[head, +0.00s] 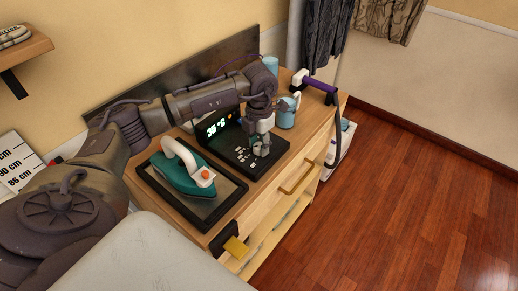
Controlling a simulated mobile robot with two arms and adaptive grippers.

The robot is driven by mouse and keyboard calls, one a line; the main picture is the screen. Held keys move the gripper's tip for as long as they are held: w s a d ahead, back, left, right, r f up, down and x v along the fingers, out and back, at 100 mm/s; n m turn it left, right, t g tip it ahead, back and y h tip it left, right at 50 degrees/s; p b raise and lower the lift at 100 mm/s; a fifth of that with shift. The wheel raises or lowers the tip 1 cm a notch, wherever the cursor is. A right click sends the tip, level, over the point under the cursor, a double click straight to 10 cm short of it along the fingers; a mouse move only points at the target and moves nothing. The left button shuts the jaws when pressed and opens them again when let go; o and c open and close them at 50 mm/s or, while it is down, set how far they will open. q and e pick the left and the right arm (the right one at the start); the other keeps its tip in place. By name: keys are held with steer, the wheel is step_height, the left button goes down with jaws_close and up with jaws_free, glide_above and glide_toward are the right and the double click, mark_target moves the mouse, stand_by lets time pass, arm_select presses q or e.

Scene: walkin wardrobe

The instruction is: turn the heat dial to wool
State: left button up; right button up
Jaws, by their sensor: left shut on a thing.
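A black control panel (240,160) lies on the wooden cabinet top, with small white markings on its face. A lit display (216,127) with pale green digits stands at its back left. My left gripper (261,147) reaches down onto the panel's right part from above. Its fingers are shut on the heat dial, which they mostly hide. The dial's setting and the wording of the markings are too small to read. My right gripper is not in view.
A teal and white iron (178,172) rests on a black-framed pad (232,189) left of the panel. A blue mug (287,114) stands close behind my gripper. A purple-handled item (320,86) sits at the far right end. The floor (420,190) at right is clear.

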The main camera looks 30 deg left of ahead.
mark_target(259, 146)
arm_select(q)
steer(key=m+b, duration=0.2)
steer(key=m, duration=0.2)
steer(key=shift+w+b, duration=0.1)
steer(key=shift+b, duration=0.25)
steer(key=shift+m+b, duration=0.75)
steer(key=shift+m, duration=0.85)
steer(key=shift+r, duration=0.1)
steer(key=o, duration=1.1)
steer(key=shift+o, duration=0.2)
step_height(259, 146, up, 12)
